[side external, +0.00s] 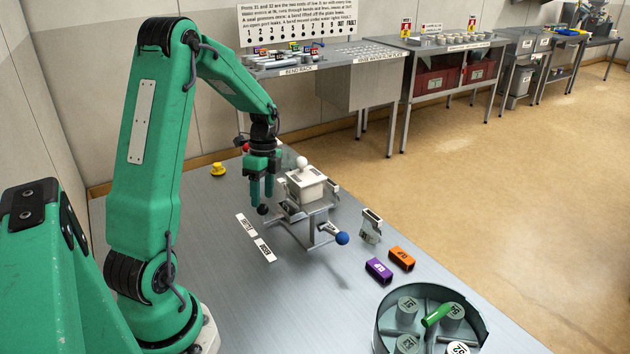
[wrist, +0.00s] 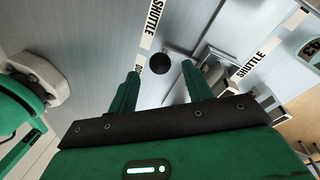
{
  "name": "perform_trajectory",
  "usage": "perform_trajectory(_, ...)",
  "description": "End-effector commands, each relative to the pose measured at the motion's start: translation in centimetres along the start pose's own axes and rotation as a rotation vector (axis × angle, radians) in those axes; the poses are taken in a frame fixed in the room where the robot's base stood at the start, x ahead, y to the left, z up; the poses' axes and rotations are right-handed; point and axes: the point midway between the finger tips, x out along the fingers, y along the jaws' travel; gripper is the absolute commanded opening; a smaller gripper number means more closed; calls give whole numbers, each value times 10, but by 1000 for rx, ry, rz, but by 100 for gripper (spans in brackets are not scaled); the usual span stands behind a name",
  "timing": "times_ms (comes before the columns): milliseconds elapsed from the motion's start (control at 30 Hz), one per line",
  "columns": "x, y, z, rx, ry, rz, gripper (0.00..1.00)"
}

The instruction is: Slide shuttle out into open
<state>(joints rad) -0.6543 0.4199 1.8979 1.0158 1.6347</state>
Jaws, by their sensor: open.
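The dryer hood stand carries a pale box (side external: 304,187) with a white ball on top. A black ball knob (side external: 263,209) sits at its left side, and in the wrist view the knob (wrist: 160,64) appears between my fingertips. A label reading SHUTTLE (wrist: 151,20) lies on the table near it; a second SHUTTLE label (wrist: 256,62) is on the stand's side. My gripper (side external: 263,197) is open, pointing down just above the knob, with no visible grip on it. The shuttle's body is mostly hidden by the box and stand.
A blue ball handle (side external: 342,238) sticks out at the stand's front right. A small metal piece (side external: 371,226), an orange block (side external: 402,258) and a purple block (side external: 379,271) lie to the right. A round tray (side external: 381,331) stands in front. The table's left front is clear.

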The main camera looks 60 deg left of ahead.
Motion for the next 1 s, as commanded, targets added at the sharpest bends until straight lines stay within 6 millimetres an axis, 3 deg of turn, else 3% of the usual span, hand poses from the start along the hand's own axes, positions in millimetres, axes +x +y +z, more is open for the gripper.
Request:
perform_trajectory(300,30,0,0,0,0,1,50)
perform_trajectory(633,33,0,0,-1,0,0,50)
perform_trajectory(667,33,0,0,-1,0,0,48)
perform_trajectory(900,32,0,0,-1,0,0,1)
perform_trajectory(1000,32,0,1,-1,0,0,0)
